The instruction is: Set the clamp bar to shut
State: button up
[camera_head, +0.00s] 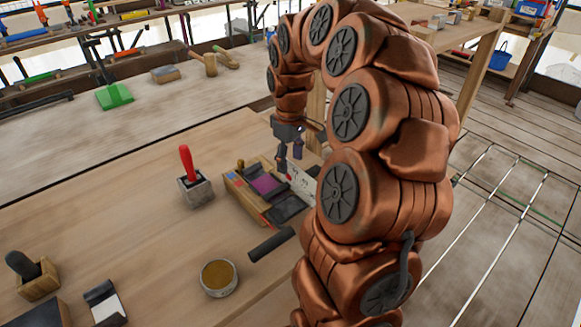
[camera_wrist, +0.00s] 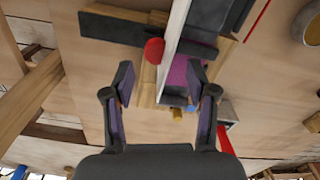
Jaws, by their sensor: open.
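A wooden clamp fixture (camera_head: 236,190) with a purple pad (camera_head: 264,185) and dark parts sits on the workbench. In the wrist view a dark bar (camera_wrist: 110,27) crosses the fixture and sticks out to the left, with a red knob (camera_wrist: 154,50) beside it. This looks like the clamp bar; I cannot tell its exact angle. A pale upright plate (camera_wrist: 174,40) hides part of it. My gripper (camera_head: 290,158) hangs over the far part of the fixture. In the wrist view my gripper (camera_wrist: 160,86) is open, its fingers apart, with nothing held between them.
A red-handled stamp (camera_head: 188,165) stands left of the fixture. A black bar (camera_head: 271,243) and a round tin (camera_head: 219,277) are in front. A wooden block with a black knob (camera_head: 33,274) is at far left. My arm hides the fixture's right side.

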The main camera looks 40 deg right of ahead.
aim_at(290, 173)
notch_tip(290, 173, up, 8)
dwell(0.4)
jog(key=shift+r, duration=0.1)
jog(key=shift+a, duration=0.1)
